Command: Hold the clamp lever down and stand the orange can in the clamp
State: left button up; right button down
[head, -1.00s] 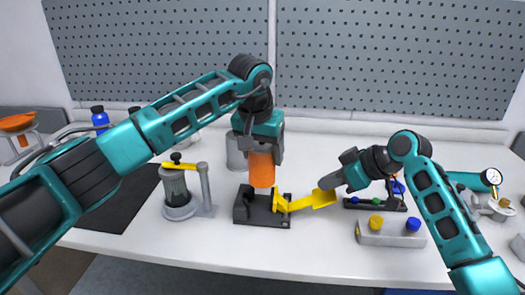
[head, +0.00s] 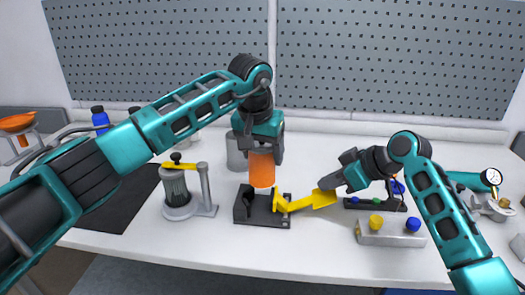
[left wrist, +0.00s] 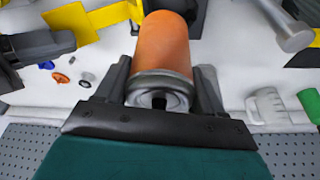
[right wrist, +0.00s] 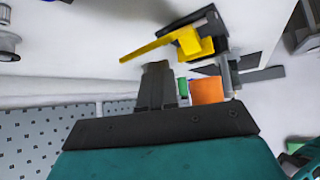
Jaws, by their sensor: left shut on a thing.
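The orange can (head: 262,172) is held upright by my left gripper (head: 262,150), above the dark clamp (head: 262,218) and apart from it as far as I can tell. In the left wrist view the can (left wrist: 163,45) sits between the two fingers, its grey end towards the palm. The clamp's yellow lever (head: 316,200) sticks out to the right. My right gripper (head: 326,184) is shut and empty, its fingertips at the lever's wide paddle. Whether they touch or press it is unclear. The right wrist view shows the lever (right wrist: 150,47) just beyond the fingers.
A grey canister stand with a yellow bar (head: 180,190) is left of the clamp. A grey block with yellow and blue knobs (head: 390,236) is at the front right. A grey cylinder (head: 236,152) stands behind the can. The white table's front edge is close to the clamp.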

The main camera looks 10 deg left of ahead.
aim_at(334, 197)
jog(key=shift+s+f, duration=0.1)
jog(key=shift+f, duration=2.6)
pick_arm(q)
jog(key=shift+f, duration=0.95)
jog(key=shift+f, duration=0.1)
jog(key=shift+f, duration=1.9)
jog(key=shift+f, duration=0.15)
